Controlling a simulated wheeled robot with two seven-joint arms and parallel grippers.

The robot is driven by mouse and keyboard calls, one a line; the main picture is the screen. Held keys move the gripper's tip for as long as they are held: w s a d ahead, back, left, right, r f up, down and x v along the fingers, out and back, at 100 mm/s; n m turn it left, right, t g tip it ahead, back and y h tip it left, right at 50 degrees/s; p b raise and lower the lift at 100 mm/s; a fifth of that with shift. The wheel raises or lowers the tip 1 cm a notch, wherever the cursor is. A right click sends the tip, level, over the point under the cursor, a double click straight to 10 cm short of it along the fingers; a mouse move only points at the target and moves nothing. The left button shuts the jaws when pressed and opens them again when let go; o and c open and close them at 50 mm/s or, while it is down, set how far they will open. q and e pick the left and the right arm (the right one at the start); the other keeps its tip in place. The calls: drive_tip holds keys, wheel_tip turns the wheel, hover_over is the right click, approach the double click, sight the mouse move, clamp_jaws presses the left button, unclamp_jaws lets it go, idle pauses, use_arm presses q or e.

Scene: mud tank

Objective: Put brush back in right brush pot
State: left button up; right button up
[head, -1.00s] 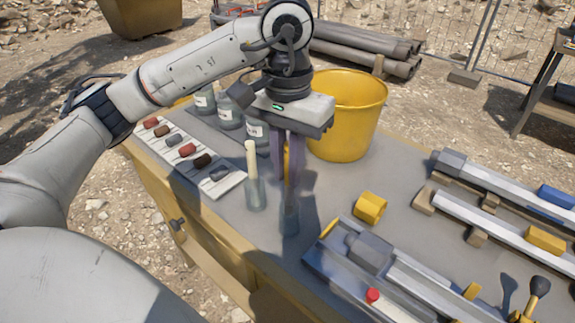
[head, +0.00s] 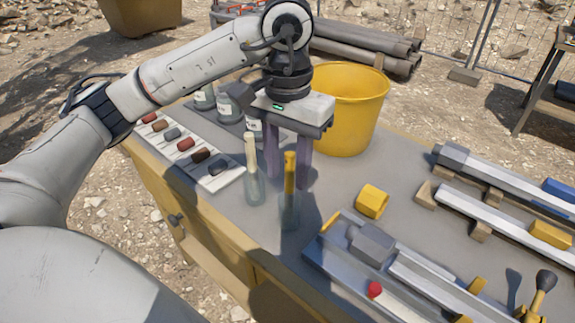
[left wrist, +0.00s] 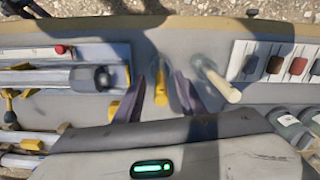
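The brush with the yellow handle (head: 290,172) stands about upright in the right clear pot (head: 290,212), its lower end inside the glass. My left gripper (head: 288,180) is open, its two purple fingers apart just behind the handle in the head view. In the left wrist view the yellow handle (left wrist: 161,88) shows between the spread fingers (left wrist: 157,100), with a gap on each side. A pale-handled brush (head: 251,155) stands in the left clear pot (head: 255,188). My right gripper is not in view.
A yellow bucket (head: 345,110) and labelled bottles (head: 228,107) stand behind. A white strip of colour samples (head: 190,150) lies left. Bare tabletop (head: 340,180) lies between pots and ring.

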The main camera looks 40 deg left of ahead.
use_arm(q)
drive_tip(key=shift+r, duration=0.2)
wheel_tip(320, 180, up, 10)
drive_tip(key=shift+p, duration=1.2)
